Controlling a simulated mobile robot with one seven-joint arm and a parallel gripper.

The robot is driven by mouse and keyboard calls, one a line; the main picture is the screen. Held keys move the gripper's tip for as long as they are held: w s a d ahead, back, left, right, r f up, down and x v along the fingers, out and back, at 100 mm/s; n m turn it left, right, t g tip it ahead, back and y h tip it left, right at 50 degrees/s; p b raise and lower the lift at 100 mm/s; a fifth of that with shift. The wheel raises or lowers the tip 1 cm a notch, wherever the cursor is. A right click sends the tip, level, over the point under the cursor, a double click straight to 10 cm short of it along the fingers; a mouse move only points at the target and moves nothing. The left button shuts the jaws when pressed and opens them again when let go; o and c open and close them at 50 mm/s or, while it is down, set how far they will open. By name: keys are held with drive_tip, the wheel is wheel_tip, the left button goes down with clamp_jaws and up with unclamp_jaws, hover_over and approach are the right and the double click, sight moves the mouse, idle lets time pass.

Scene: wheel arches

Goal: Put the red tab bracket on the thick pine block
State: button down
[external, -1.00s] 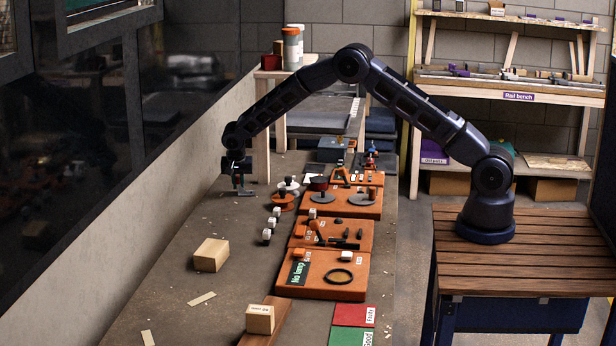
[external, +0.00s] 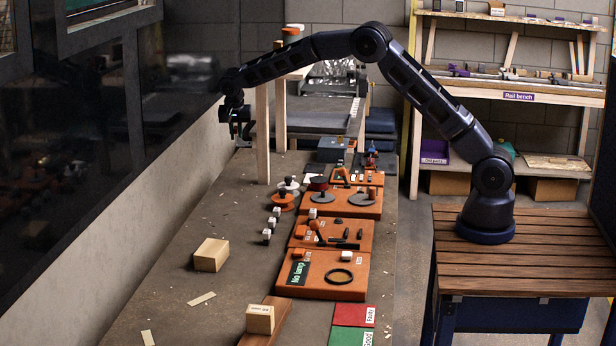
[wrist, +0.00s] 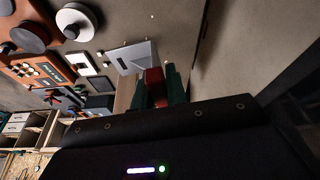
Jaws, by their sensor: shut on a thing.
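My gripper (external: 238,128) is raised high above the far left of the bench, near the dark window. In the wrist view my gripper (wrist: 158,90) has its green fingers shut on the red tab of the red tab bracket (wrist: 153,82). The bracket's flat grey plate extends beyond the fingers. The bracket is hard to make out in the external view. A thick pine block (external: 211,255) lies on the bench at the left, well below and nearer the camera than my gripper. Its top is clear.
A smaller labelled block (external: 260,319) sits on a brown board at the front. Orange trays (external: 335,275) with small parts line the bench's right side. Wooden posts (external: 263,135) stand just right of my gripper. Loose wood strips (external: 201,299) lie near the pine block.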

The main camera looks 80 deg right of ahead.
drive_tip(key=shift+r, duration=0.45)
drive_tip(key=shift+w+a, duration=0.1)
drive_tip(key=shift+a, duration=0.35)
drive_tip(key=w+a+r+n+t+y, duration=0.2)
drive_tip(key=a+n, duration=0.6)
drive_tip(key=a, duration=1.8)
wheel_tip(320, 180, up, 3)
drive_tip(key=n+y, duration=0.1)
drive_tip(key=n, duration=0.7)
hover_over(202, 251)
drive_tip(key=s, duration=0.2)
drive_tip(key=shift+t, duration=0.4)
drive_tip(key=f, duration=1.9)
drive_tip(key=shift+w+a+f, duration=0.1)
drive_tip(key=shift+w+f, duration=0.15)
drive_tip(key=shift+f, duration=0.15)
drive_tip(key=c, duration=1.4)
unclamp_jaws()
drive_tip(key=shift+f, duration=0.1)
